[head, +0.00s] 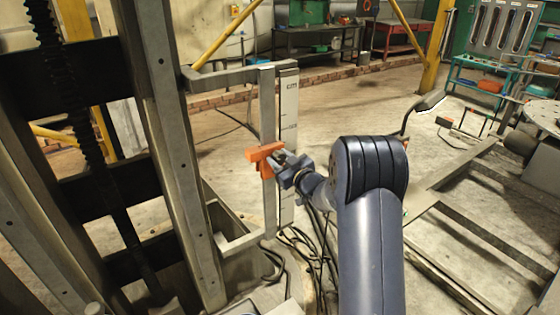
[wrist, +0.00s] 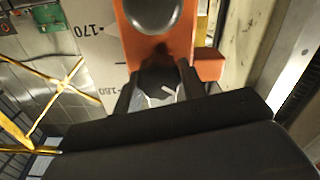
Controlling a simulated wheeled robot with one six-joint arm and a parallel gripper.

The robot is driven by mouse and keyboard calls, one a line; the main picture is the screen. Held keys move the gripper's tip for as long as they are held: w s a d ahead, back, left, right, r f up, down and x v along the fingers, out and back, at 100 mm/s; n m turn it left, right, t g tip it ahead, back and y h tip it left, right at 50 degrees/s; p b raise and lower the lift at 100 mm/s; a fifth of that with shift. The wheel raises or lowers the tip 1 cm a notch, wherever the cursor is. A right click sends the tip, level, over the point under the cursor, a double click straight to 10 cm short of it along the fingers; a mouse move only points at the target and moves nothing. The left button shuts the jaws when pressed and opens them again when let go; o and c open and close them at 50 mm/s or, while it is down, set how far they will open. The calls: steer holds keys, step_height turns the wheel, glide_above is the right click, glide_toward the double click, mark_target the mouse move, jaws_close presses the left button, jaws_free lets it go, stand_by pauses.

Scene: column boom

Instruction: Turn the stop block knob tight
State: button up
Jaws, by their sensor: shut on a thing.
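The orange stop block (head: 262,155) sits on an upright metal bar (head: 267,110) in the head view. It fills the upper middle of the wrist view (wrist: 178,45), with a dark rounded part (wrist: 152,14) at the top. The dark knob (wrist: 158,82), with a white line on its face, is on the side of the block towards me. My gripper (head: 284,164) is at the block, and its two dark fingers (wrist: 158,88) are shut on the knob from either side. In the head view the knob is too small and covered to make out.
A pale scale plate (head: 289,130) marked "cm" stands right beside the bar; the wrist view shows its numbers (wrist: 88,31). A large grey column (head: 165,150) with a toothed screw (head: 60,80) rises at the left. Cables (head: 310,255) lie below. Metal rails (head: 450,230) are at the right.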

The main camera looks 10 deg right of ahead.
steer(key=m, duration=0.4)
steer(key=shift+m+p, duration=0.3)
steer(key=shift+p, duration=0.05)
steer(key=m+p, duration=0.1)
steer(key=m, duration=0.3)
steer(key=shift+m, duration=0.4)
steer(key=o, duration=1)
steer(key=b+v, duration=0.2)
steer(key=v, duration=0.8)
steer(key=shift+s+d, duration=0.2)
steer(key=shift+s, duration=0.15)
